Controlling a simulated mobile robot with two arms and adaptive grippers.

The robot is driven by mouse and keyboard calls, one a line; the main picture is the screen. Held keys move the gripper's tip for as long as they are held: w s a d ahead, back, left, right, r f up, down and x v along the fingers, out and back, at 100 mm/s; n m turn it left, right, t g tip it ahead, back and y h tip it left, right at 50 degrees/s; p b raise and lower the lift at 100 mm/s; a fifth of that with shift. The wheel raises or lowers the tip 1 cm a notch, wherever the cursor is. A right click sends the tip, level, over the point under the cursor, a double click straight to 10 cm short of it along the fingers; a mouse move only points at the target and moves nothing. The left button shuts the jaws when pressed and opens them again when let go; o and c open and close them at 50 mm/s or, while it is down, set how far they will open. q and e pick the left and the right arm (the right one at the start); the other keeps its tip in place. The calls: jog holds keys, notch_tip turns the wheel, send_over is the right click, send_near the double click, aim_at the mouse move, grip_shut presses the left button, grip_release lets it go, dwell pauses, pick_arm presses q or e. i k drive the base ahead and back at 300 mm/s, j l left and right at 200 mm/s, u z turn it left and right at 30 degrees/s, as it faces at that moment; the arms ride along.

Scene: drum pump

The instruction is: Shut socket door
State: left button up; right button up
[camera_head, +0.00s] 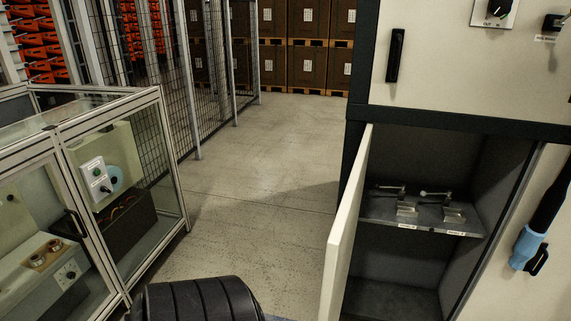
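A tall cabinet on the right has an open lower compartment. Its pale door (343,235) is hinged on the compartment's left side and stands swung out toward me, seen nearly edge-on. Inside, a grey shelf (376,212) carries two small metal fittings (405,209) (453,214) with labels on its front edge. Below the shelf the compartment looks empty. Neither of my grippers can be made out, and nothing is seen touching the door.
A black handle (395,55) and knob (499,8) are on the upper panel. A black and light blue part (530,245) is at right. A glass-sided enclosure (160,150) stands left. A black ribbed object (195,300) is at bottom. The floor (255,200) between is clear.

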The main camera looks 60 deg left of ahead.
aim_at(340, 241)
jog(key=k+j+u, duration=0.1)
jog(key=j+u, duration=0.15)
jog(key=j, duration=0.3)
jog(key=j+u, duration=0.25)
jog(key=j, duration=0.3)
jog(key=i+j+u, duration=0.1)
jog(key=j, duration=0.2)
jog(key=i+j, duration=0.25)
jog(key=j+u, duration=0.05)
